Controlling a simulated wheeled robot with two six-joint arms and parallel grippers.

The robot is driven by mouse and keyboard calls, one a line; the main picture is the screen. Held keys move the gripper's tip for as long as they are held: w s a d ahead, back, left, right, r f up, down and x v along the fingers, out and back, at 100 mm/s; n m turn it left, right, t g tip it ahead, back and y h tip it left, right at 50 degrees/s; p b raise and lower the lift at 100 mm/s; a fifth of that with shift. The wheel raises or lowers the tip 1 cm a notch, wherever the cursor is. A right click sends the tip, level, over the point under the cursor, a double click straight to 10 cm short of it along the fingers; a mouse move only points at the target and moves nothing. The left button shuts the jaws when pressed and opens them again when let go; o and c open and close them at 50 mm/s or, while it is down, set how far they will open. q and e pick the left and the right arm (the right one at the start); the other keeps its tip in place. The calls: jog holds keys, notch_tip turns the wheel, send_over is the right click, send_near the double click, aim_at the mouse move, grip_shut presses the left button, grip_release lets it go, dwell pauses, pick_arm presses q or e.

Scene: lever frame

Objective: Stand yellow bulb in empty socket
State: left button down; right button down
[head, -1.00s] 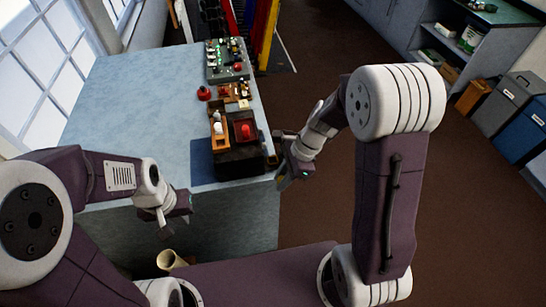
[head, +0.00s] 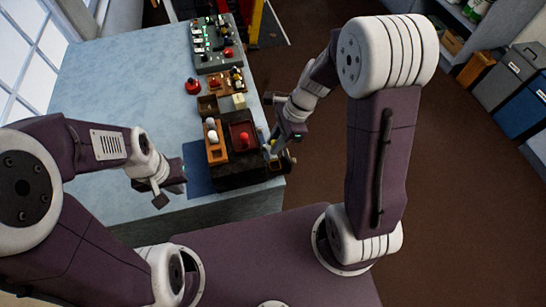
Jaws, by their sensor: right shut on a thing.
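My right gripper (head: 270,150) is at the right side of the dark lever frame (head: 250,176), beside the tray with the red knob (head: 244,139). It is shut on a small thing. A speck of yellow shows at its fingers, which fits the yellow bulb, but the fingers hide most of it. I cannot make out the empty socket. My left gripper (head: 172,193) hangs over the table's near left part, apart from everything. Its fingers are too small to tell open from shut.
An orange block with a white knob (head: 212,137) stands left of the red one. Behind are a brown open box (head: 207,106), a red button (head: 192,87) and a grey panel (head: 214,45) with several small parts. The blue-grey table (head: 120,95) is clear at left.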

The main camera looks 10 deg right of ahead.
send_over(271, 167)
jog(key=d, duration=0.2)
jog(key=f, duration=0.5)
jog(key=shift+s+a+b, duration=0.1)
jog(key=shift+a+b, duration=0.1)
jog(key=shift+b, duration=0.1)
jog(key=shift+w+f, duration=0.3)
jog(key=shift+f, duration=0.2)
notch_tip(271, 167, down, 3)
jog(key=shift+r+b, duration=0.1)
jog(key=shift+b, duration=0.25)
pick_arm(q)
jog(key=shift+s+f, duration=0.45)
jog(key=shift+f, duration=0.1)
pick_arm(e)
jog(key=shift+s+f, duration=0.1)
jog(key=shift+f, duration=0.15)
pick_arm(q)
jog(key=shift+f, duration=0.1)
